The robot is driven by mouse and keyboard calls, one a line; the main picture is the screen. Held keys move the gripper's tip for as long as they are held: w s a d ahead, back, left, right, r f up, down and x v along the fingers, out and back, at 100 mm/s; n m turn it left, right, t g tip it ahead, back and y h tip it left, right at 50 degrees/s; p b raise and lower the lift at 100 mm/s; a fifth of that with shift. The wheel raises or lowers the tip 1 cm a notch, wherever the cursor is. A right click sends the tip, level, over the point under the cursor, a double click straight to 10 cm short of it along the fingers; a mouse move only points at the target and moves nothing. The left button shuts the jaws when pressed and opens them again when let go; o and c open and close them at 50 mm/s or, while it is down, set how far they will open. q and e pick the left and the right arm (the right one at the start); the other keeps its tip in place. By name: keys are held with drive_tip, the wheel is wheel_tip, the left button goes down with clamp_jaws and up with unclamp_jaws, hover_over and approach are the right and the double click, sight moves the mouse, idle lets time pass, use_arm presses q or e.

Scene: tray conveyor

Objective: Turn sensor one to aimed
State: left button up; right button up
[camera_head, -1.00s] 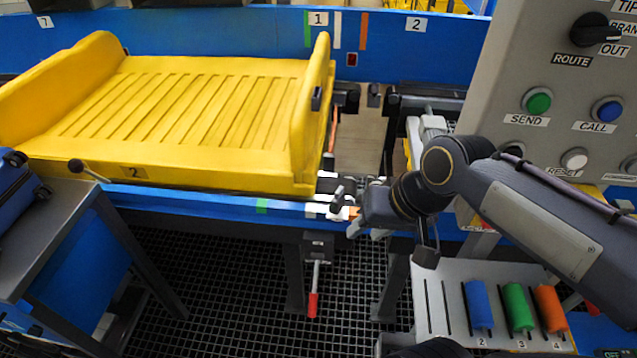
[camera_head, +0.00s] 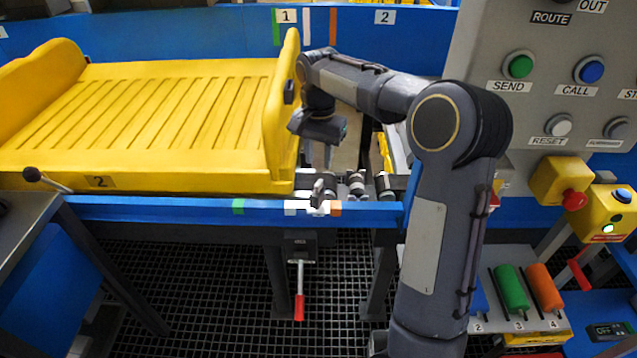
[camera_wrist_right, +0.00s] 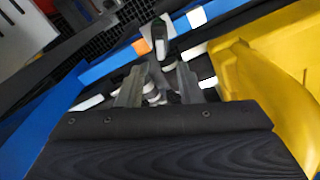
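The sensor, a small dark head on a light bracket (camera_head: 319,192), stands on the blue front rail between a white and an orange mark. I cannot read a number on it. A dark rounded part beside an orange mark in the right wrist view (camera_wrist_right: 162,40) looks like the same sensor. My right gripper (camera_head: 319,162) points down just behind and above the rail, close to the sensor. In the wrist view its two fingers (camera_wrist_right: 160,84) are apart, with nothing clearly held between them; the sensor lies beyond their tips. My left gripper is not in view.
A large yellow tray (camera_head: 140,180) sits on the conveyor, its right end wall close to my right gripper. A red-handled lever (camera_head: 299,300) hangs below the rail. A button panel (camera_head: 560,60) stands right. Coloured cylinders (camera_head: 512,287) lie at lower right.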

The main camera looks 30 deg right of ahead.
sight(318, 183)
wheel_tip(318, 183, down, 8)
drive_tip(key=shift+r+b, duration=0.15)
drive_tip(key=shift+b, duration=0.15)
drive_tip(key=shift+c, duration=0.4)
